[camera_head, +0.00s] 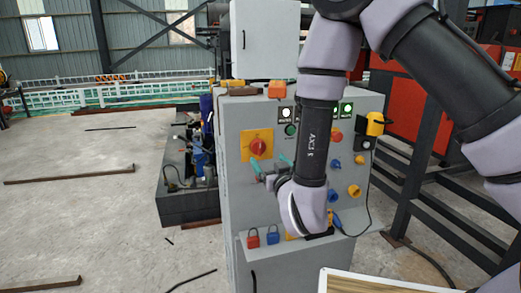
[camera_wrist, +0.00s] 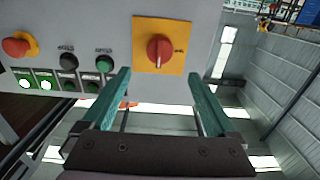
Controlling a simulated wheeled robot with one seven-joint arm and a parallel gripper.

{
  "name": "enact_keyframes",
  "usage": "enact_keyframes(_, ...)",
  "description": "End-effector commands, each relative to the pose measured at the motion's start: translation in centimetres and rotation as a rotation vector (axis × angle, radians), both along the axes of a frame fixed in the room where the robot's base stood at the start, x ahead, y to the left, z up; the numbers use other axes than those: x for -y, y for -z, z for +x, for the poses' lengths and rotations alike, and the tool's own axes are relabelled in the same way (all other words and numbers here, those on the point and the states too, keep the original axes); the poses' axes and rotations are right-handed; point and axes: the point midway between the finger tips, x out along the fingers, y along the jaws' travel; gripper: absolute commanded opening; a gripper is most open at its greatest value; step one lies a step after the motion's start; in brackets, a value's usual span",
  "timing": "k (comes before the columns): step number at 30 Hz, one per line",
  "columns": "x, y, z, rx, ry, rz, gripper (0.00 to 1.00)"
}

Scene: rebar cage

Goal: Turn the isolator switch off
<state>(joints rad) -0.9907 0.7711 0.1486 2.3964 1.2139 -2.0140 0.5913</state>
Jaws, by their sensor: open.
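The isolator switch (camera_head: 258,147) is a red rotary knob on a square yellow plate, on the upper left of the grey control panel's face. In the wrist view the isolator switch (camera_wrist: 159,50) sits ahead of the fingertips, near the middle between them. A pale line on the knob points down in that view. My gripper (camera_head: 263,172) is open and empty, with teal fingers just below the plate in the head view. In the wrist view my gripper (camera_wrist: 159,75) has its fingers spread on either side of the knob, apart from it.
The grey control panel (camera_head: 235,205) also bears lit push buttons (camera_head: 347,108), a red knob (camera_head: 336,136) and yellow knobs. Red (camera_head: 253,238) and blue (camera_head: 272,235) padlocks are on its lower ledge. Black railings (camera_head: 440,205) stand at right. Open floor lies at left.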

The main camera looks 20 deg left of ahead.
Motion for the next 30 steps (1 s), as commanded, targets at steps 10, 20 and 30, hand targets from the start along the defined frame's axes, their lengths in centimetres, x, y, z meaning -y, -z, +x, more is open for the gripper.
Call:
enact_keyframes(10, -3.3, -0.1, 5.7, 0.0, 0.004, 0.002, 0.93)
enact_keyframes(20, -4.9, -0.1, 8.1, 0.0, 0.001, 0.0, 0.93)
enact_keyframes(30, -4.9, -0.1, 8.1, 0.0, 0.001, 0.0, 0.58)
